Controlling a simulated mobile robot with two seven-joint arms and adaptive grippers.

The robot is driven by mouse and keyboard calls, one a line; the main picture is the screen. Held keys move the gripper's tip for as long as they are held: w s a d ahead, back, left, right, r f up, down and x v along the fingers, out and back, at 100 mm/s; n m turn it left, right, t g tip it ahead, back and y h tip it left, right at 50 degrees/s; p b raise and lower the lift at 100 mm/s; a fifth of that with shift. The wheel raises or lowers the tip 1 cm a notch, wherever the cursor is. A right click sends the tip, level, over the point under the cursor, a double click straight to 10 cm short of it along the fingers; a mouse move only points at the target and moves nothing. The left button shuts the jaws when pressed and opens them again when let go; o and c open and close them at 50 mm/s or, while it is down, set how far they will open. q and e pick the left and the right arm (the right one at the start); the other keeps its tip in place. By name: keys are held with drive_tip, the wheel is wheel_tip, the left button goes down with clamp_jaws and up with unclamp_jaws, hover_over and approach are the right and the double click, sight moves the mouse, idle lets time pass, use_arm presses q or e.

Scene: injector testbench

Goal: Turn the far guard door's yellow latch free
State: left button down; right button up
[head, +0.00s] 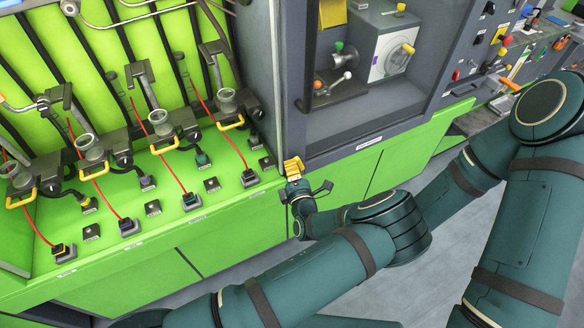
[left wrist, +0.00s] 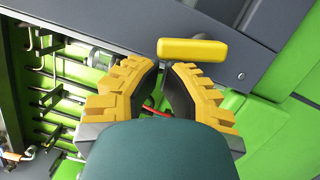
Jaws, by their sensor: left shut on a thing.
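The yellow latch (left wrist: 193,50) is a short rounded bar against a dark grey frame (left wrist: 120,30) in the left wrist view. My left gripper (left wrist: 162,72) has its yellow ribbed fingers close together at the latch, shut on it; the exact contact is hard to see. In the head view my left gripper (head: 293,166) is at the lower corner of the grey machine frame, above the green front. There I cannot tell the latch from the yellow finger pads. My right gripper is out of view.
Left of the gripper is a green bench (head: 225,195) with several injector stations, red cables and yellow handles. Right of it is an open grey machine bay (head: 360,125) with a chuck-like fixture (head: 393,62). Grey floor (head: 375,275) is free in front.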

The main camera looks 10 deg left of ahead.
use_arm(q)
wheel_tip(320, 180, up, 10)
drive_tip(key=shift+f, duration=0.1)
idle(0.6)
drive_tip(key=s+a+f+n+g+y+b, duration=0.2)
drive_tip(key=s+a+f+n+g+y, duration=0.2)
drive_tip(key=s+a+f+n+g, duration=1.1)
drive_tip(key=s+d+f+n+g+h+b, duration=0.1)
drive_tip(key=s+d+f+n+g+h, duration=0.25)
drive_tip(key=s+n, duration=0.4)
drive_tip(key=s+d+f+n+g+h+b, duration=0.1)
drive_tip(key=s+d+f+n+g+h, duration=0.3)
drive_tip(key=s+n, duration=0.35)
drive_tip(key=w+d+r+n+t+h+b, duration=0.1)
drive_tip(key=w+d+n+t+h, duration=0.1)
drive_tip(key=n, duration=0.7)
drive_tip(key=w+d+r+n+t+h+b, duration=0.1)
drive_tip(key=w+n+t+h, duration=0.3)
drive_tip(key=n, duration=0.6)
drive_tip(key=shift+w+d+t+h, duration=0.35)
drive_tip(key=shift+w+d+t, duration=0.25)
drive_tip(key=shift+w, duration=0.25)
